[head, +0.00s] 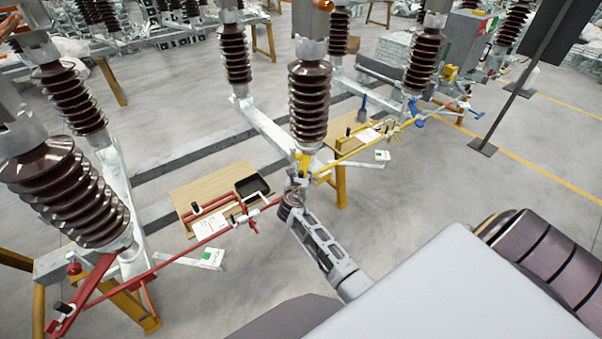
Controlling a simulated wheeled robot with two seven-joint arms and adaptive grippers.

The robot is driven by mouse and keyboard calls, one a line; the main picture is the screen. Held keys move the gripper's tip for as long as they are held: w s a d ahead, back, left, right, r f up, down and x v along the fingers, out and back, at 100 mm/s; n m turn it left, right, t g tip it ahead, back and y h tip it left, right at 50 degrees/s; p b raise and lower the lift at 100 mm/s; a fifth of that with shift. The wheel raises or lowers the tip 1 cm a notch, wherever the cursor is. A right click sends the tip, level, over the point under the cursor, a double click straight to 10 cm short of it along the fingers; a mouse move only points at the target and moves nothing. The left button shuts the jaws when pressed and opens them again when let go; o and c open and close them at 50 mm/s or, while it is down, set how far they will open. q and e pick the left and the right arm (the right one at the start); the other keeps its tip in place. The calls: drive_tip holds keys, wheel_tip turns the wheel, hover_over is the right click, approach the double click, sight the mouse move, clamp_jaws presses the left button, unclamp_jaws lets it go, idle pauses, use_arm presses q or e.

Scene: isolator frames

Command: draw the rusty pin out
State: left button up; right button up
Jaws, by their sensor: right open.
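My right arm reaches in from the bottom right, and its gripper (292,200) is at the middle insulator frame, by the joint where the red rod (185,256) and the yellow rod (348,153) come close together. The gripper is open. Small brownish and grey metal parts show around its fingertips, but the rusty pin cannot be told apart from them at this size. Whether the fingers touch anything there is not clear. My left gripper is not in view.
Brown ribbed insulators (309,100) stand on pale steel frames. A wooden board (215,183) with a black tray (252,187) and papers lies behind the red rod. A second board (352,133) is further right. A dark panel on a stand (483,146) is at the right. Grey floor is open between.

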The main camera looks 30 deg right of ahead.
drive_tip(key=shift+w+d+f, duration=0.15)
drive_tip(key=shift+w+d, duration=0.35)
clamp_jaws()
drive_tip(key=shift+r, duration=0.35)
drive_tip(key=shift+r+p, duration=0.7)
drive_tip(key=shift+r, duration=0.1)
drive_tip(key=shift+r, duration=0.2)
drive_tip(key=shift+r, duration=1.75)
